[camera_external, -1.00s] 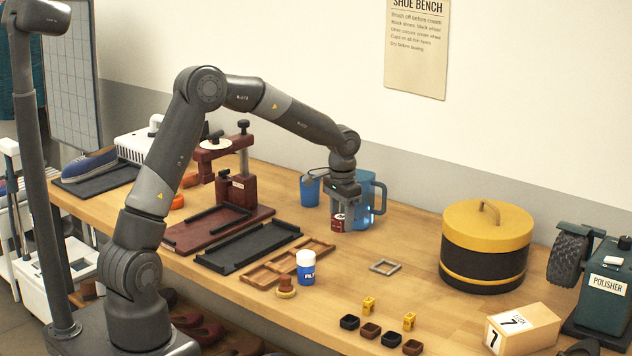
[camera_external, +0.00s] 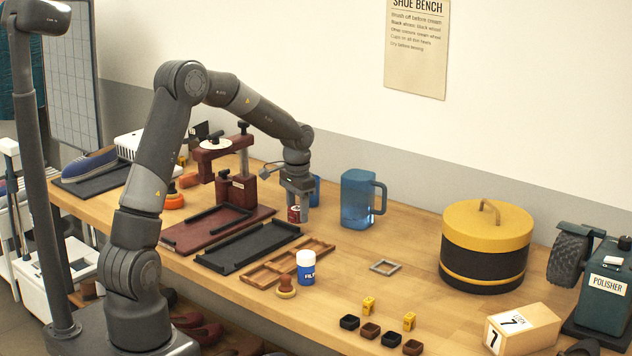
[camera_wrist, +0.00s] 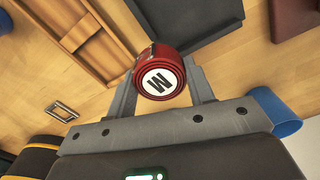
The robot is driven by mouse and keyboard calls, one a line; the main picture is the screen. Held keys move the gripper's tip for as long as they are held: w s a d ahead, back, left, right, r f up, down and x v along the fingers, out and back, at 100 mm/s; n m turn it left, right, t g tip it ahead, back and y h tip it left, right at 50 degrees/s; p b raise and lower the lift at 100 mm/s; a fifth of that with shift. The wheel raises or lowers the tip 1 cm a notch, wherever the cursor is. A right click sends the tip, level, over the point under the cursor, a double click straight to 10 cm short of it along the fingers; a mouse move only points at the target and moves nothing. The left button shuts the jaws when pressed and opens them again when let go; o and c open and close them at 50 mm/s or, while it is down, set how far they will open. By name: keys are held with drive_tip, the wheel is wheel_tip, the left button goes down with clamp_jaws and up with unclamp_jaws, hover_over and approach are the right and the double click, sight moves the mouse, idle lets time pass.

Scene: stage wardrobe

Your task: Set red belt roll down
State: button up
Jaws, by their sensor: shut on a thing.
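The red belt roll (camera_wrist: 160,76), with a white disc marked with a black letter on its end, is between my gripper's fingers in the wrist view. My gripper (camera_external: 298,208) is shut on it. In the external view the roll (camera_external: 294,214) shows red and white at the fingertips, in front of the blue cup and behind the black tray. I cannot tell whether the roll touches the bench.
The black tray (camera_external: 248,263) and a wooden divided tray (camera_external: 262,275) lie in front of my gripper. A blue cup (camera_external: 315,190) stands close behind it, and a blue jug (camera_external: 356,205) stands to the right. Bare bench lies between the jug and the small grey frame (camera_external: 385,267).

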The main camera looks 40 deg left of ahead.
idle(0.7)
drive_tip(key=s+d+r+m, duration=0.1)
drive_tip(key=s+d+r, duration=0.1)
drive_tip(key=d, duration=0.6)
drive_tip(key=s+d+r, duration=0.2)
drive_tip(key=s+d, duration=0.1)
drive_tip(key=d, duration=0.5)
drive_tip(key=s+d+r+m, duration=0.1)
drive_tip(key=s+d+r, duration=0.1)
drive_tip(key=d, duration=0.6)
hover_over(346, 254)
wheel_tip(346, 254, down, 7)
drive_tip(key=shift+d+f, duration=0.1)
drive_tip(key=shift+f, duration=2)
drive_tip(key=shift+f, duration=0.15)
drive_tip(key=o, duration=1)
